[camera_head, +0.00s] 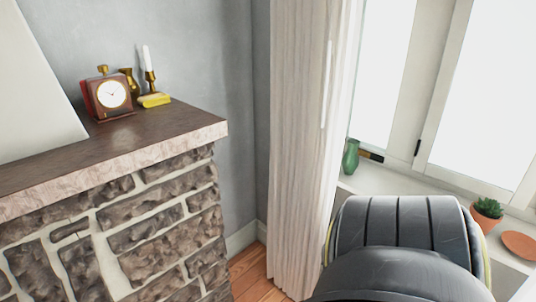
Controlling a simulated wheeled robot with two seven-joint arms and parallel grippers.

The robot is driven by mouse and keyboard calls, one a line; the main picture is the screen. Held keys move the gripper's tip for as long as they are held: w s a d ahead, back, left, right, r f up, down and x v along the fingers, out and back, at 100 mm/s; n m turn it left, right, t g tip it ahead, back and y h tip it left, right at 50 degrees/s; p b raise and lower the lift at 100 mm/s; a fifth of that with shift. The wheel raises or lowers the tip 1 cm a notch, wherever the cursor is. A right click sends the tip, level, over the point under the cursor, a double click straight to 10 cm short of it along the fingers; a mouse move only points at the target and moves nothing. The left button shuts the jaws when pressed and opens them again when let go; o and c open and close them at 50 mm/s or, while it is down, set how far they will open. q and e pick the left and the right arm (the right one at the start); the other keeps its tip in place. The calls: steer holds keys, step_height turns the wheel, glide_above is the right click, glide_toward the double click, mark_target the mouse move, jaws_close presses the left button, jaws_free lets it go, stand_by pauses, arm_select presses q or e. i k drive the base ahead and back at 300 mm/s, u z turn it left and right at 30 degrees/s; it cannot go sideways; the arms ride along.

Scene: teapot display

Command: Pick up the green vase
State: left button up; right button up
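The green vase (350,157) stands upright on the white window sill (400,183), just right of the curtain. It is small and dark green, and its left edge is close to the curtain. A dark part of my own body fills the bottom right of the head view, in front of the sill and below the vase. Neither gripper shows in the head view, and nothing is seen touching the vase.
A small potted plant (487,214) and a round terracotta dish (519,245) sit on the sill at right. A white curtain (300,150) hangs left of the vase. A stone mantel (125,150) at left bears a clock (111,94) and a candlestick (150,80).

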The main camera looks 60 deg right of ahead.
mark_target(350, 161)
steer(key=u, duration=0.75)
steer(key=k, duration=1.1)
steer(key=z, duration=0.95)
